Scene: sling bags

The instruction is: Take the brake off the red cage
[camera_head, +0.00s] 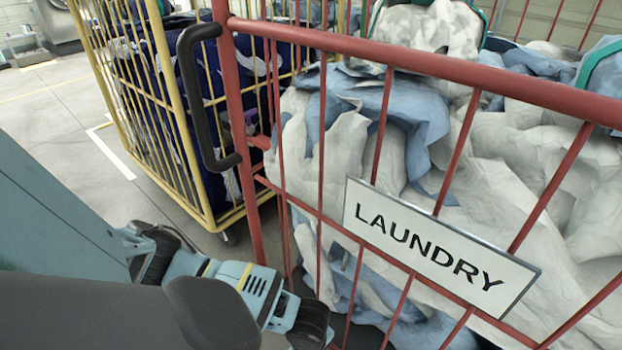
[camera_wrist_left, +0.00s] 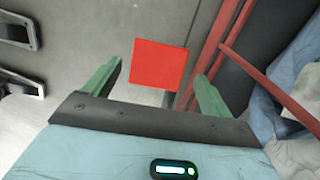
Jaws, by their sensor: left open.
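The red cage (camera_head: 243,150) stands close in front, filled with white and blue laundry, with a white LAUNDRY sign (camera_head: 438,245) and a black handle (camera_head: 190,105). In the left wrist view, its red bars (camera_wrist_left: 225,40) run along the right. A flat red square plate (camera_wrist_left: 160,62), which looks like the brake pedal, shows low by the cage corner. My left gripper (camera_wrist_left: 157,75) is open, its green fingers on either side of the plate in that view. I cannot tell whether they touch it. In the head view my left arm reaches down beside the cage, its fingers hidden. My right gripper is not in view.
A yellow cage (camera_head: 172,100) with dark blue bags stands behind, to the left of the red cage. Grey floor (camera_head: 60,130) with pale lines is clear at the left. Dark-framed fittings (camera_wrist_left: 18,32) show at the left of the wrist view.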

